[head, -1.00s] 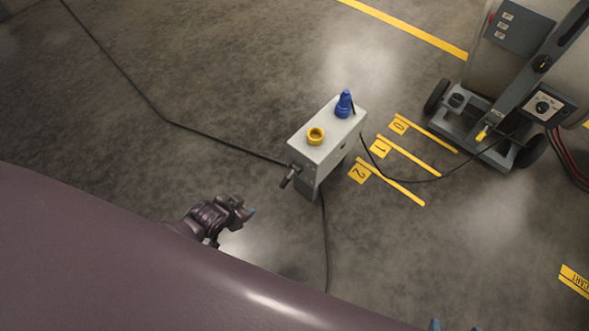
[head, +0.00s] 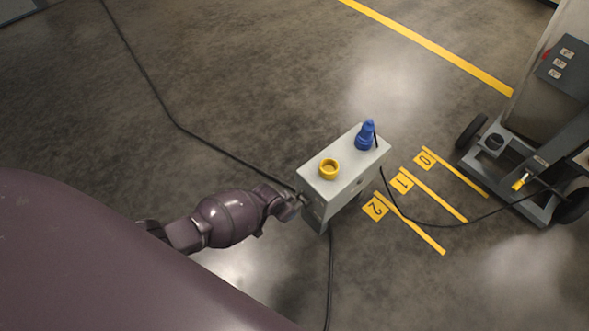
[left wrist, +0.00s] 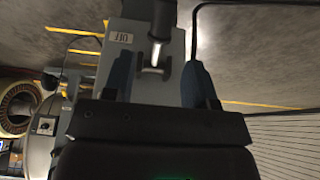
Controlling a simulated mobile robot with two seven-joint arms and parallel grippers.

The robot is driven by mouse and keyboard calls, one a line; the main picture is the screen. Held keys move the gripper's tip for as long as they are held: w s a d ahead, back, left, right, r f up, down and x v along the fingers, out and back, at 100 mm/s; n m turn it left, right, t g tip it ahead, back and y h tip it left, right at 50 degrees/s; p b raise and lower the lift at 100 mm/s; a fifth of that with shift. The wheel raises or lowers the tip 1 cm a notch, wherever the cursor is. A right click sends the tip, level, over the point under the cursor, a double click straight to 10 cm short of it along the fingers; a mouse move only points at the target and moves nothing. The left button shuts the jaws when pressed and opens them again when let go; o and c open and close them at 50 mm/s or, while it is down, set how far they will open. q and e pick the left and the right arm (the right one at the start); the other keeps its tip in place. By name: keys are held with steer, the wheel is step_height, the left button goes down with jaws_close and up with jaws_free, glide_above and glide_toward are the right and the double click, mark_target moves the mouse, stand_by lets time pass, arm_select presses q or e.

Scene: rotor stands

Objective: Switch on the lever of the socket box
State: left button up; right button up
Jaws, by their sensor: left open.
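The pale grey socket box (head: 345,178) stands on its post at the middle of the head view, with a yellow socket (head: 329,169) and a blue plug (head: 366,135) on top. My left gripper (head: 296,204) is at the box's left end and hides the lever in that view. In the left wrist view the lever (left wrist: 154,52) has a dark grip and a bright metal shaft, beside a label reading OFF (left wrist: 120,38). The blue fingertips of my left gripper (left wrist: 158,80) are open, one on each side of the lever's shaft. I cannot tell whether they touch it. My right gripper is not in view.
A wheeled grey machine (head: 525,185) stands at the right, joined to the box by a black cable (head: 430,217). Another cable (head: 180,127) runs across the floor at the left. Yellow floor marks (head: 433,192) numbered 0, 1, 2 lie right of the box.

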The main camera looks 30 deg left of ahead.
arm_select(q)
steer(key=b+x, duration=0.1)
steer(key=x, duration=0.2)
steer(key=s+b+x, duration=0.1)
steer(key=x, duration=0.2)
steer(key=shift+a+f+b, duration=0.1)
steer(key=shift+f+b, duration=0.1)
steer(key=shift+b, duration=0.15)
steer(key=shift+w+f, duration=0.2)
steer(key=shift+f, duration=0.15)
steer(key=shift+w+f+b, duration=0.3)
steer(key=shift+w+b, duration=0.05)
steer(key=shift+b, duration=0.1)
steer(key=shift+w, duration=0.15)
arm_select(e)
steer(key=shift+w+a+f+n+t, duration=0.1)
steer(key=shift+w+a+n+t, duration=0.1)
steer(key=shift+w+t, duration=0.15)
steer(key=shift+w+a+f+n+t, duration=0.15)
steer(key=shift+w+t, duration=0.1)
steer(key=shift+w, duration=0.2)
arm_select(q)
steer(key=shift+r, duration=0.1)
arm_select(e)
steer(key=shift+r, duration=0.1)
arm_select(q)
jaws_close()
